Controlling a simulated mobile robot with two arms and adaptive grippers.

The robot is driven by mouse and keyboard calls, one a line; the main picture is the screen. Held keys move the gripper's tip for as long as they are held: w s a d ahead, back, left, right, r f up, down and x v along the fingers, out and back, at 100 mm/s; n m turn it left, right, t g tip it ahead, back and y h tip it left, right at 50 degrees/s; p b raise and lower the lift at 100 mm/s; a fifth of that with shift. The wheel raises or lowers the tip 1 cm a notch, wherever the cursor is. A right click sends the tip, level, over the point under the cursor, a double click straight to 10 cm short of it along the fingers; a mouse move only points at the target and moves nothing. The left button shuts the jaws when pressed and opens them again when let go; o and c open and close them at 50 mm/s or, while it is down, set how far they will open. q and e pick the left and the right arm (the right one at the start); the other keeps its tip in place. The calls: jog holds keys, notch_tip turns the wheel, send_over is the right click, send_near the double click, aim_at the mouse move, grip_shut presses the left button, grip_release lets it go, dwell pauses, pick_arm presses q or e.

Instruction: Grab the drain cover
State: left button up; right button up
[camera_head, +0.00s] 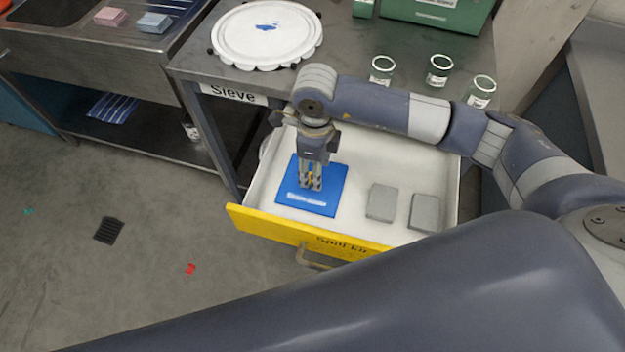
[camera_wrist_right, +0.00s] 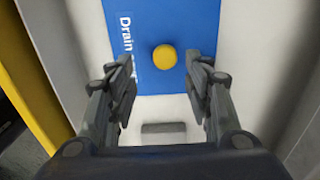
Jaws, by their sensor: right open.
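The drain cover is a flat blue square mat (camera_head: 325,203) with white lettering, lying on the floor of the open drawer toward its left side. A round yellow knob (camera_wrist_right: 164,57) stands on the mat in the right wrist view, where the mat (camera_wrist_right: 190,20) fills the upper middle. My right gripper (camera_head: 311,187) points down over the mat. In the right wrist view its open fingers (camera_wrist_right: 160,85) are on either side of the line to the knob, with nothing between them. Whether the fingertips reach the knob's height cannot be told. My left gripper is not in view.
The drawer with a yellow front (camera_head: 290,231) stands open under the steel table. Two grey blocks (camera_head: 382,202) (camera_head: 425,212) lie right of the mat. A floor drain (camera_head: 109,230) is at left.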

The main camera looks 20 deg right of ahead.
jog(key=f, duration=0.2)
jog(key=w+f+p, duration=0.1)
jog(key=f, duration=0.1)
jog(key=shift+a+f, duration=0.1)
jog(key=shift+f, duration=0.45)
grip_shut()
